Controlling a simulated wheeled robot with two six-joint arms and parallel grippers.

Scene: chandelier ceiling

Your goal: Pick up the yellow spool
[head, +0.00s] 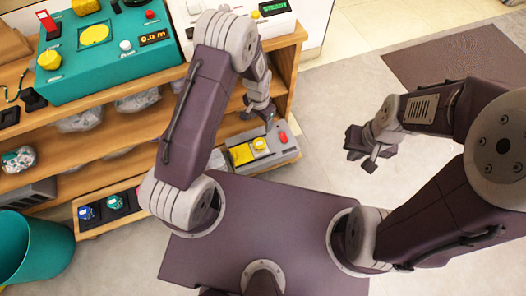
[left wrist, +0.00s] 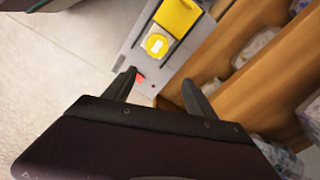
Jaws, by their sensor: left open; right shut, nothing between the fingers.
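A small round yellow piece, which looks like the yellow spool (head: 260,143), sits on a grey tray-like unit (head: 284,155) at the lower shelf's right end. In the left wrist view the yellow spool (left wrist: 157,44) shows a white centre and rests on a pale square. My left gripper (head: 269,122) is above the unit; its fingers (left wrist: 160,82) are open and empty, with the spool beyond the tips. The head view partly hides the left fingers. My right gripper (head: 368,151) is shut and empty over the floor at the right.
A yellow block (head: 240,154) sits beside the spool. A red piece (head: 283,138) is near the left gripper. The wooden shelf (head: 230,123) holds bagged items. A teal control box (head: 100,62) stands on top; a teal bin (head: 45,250) is at left.

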